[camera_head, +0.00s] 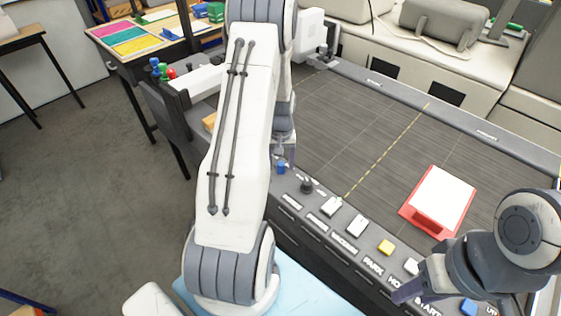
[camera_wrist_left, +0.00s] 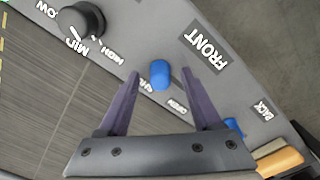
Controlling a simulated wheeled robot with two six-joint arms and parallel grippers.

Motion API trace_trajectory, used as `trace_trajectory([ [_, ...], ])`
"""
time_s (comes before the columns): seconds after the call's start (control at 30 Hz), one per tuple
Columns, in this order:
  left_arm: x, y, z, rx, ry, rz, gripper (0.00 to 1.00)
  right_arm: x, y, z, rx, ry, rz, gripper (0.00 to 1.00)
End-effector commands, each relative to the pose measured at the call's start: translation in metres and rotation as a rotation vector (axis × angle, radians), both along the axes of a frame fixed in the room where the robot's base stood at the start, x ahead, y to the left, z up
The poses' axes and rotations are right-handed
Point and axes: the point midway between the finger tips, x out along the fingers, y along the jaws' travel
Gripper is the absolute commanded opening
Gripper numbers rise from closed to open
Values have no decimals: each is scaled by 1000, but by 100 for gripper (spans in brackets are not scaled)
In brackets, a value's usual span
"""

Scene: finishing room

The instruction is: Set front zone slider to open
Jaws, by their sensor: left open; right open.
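The front zone slider shows in the left wrist view as a blue knob (camera_wrist_left: 160,74) beside the large FRONT label (camera_wrist_left: 207,50). Two small labels lie just below it; one seems to read SHUT and the other OPEN, and the knob is nearer the SHUT one. The knob also shows in the head view (camera_head: 281,167). My left gripper (camera_wrist_left: 159,72) is open, with one finger on each side of the knob in that view; contact cannot be told. In the head view my left arm mostly hides it. My right gripper (camera_head: 408,288) is open over the panel's near right part.
A second blue knob (camera_wrist_left: 234,126), near the BACK label, is partly behind my left finger. A black dial (camera_wrist_left: 80,20) stands beside the FRONT slider.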

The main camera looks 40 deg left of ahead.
Motion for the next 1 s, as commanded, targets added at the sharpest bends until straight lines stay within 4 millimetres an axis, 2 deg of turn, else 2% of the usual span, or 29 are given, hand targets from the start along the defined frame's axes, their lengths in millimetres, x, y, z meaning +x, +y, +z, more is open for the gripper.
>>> trace_trajectory([
  [0.37, 0, 0, -7, 1, -1, 0, 66, 0, 0, 1, 0, 0, 0, 45],
  [0.4, 0, 0, -7, 1, -1, 0, 51, 0, 0, 1, 0, 0, 0, 45],
  [0.53, 0, 0, -7, 0, 0, 0, 1, 0, 0, 1, 0, 0, 0, 45],
  [1.0, 0, 0, -6, 0, 0, 0, 0, 0, 0, 1, 0, 0, 0, 45],
])
